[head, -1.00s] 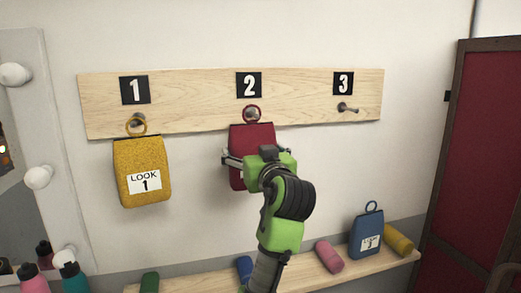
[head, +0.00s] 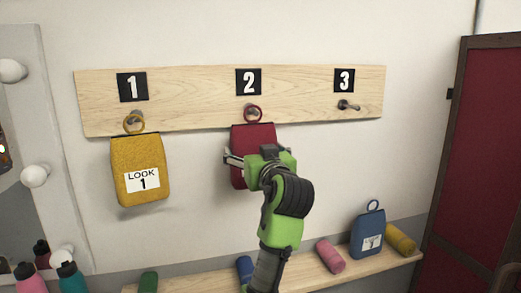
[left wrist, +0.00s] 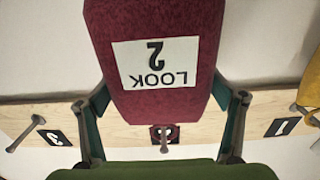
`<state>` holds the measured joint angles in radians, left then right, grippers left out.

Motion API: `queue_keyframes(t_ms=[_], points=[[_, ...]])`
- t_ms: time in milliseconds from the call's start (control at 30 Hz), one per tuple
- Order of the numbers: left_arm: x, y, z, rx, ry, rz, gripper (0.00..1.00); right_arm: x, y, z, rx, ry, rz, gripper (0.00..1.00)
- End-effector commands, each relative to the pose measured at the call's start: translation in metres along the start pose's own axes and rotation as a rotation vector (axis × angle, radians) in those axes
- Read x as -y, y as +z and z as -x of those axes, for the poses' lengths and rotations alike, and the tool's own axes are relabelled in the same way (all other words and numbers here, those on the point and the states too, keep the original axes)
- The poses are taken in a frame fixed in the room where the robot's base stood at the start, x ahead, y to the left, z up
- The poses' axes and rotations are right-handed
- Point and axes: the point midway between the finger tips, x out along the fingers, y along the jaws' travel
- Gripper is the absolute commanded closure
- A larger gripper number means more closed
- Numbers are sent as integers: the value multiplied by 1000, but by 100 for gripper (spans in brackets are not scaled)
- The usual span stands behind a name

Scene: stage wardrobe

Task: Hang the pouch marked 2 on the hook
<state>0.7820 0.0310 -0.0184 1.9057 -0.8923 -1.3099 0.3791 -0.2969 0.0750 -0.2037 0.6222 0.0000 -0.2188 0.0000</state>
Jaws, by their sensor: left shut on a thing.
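The red pouch (head: 254,140) is upright in front of the wooden board, its red ring (head: 253,114) overlapping the hook under sign 2 (head: 249,109). I cannot tell whether the ring is around the hook or just in front of it. My left gripper (head: 258,161) is shut on the pouch's sides. In the left wrist view the pouch (left wrist: 153,97) shows its label "LOOK 2" upside down between the fingers (left wrist: 160,108). The peg (left wrist: 164,141) shows just past the pouch's edge. My right gripper is not in view.
A yellow pouch (head: 139,170) hangs on hook 1, left of the red one. Hook 3 (head: 348,105) is bare. A blue pouch (head: 367,236) stands on the shelf (head: 308,273) below among colored rolls. A lit mirror frame (head: 55,150) is at left.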

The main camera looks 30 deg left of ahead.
Motion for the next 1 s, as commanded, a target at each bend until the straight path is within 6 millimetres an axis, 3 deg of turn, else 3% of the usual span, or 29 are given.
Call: queue_keyframes(t_ms=[33, 67, 100, 300, 467, 1000], points=[[0, -1, 0, -1, 0, 1, 39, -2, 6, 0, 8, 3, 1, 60], [0, -1, 0, -2, 0, 1, 7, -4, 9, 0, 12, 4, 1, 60], [0, -1, 0, -2, 0, 1, 0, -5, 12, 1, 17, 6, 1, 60], [0, 0, 0, 0, -1, 0, 0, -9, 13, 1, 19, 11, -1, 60], [0, 0, 7, 1, 1, 0, 0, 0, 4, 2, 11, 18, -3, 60], [1, -2, 109, -1, 0, 3, 0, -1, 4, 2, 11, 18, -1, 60]])
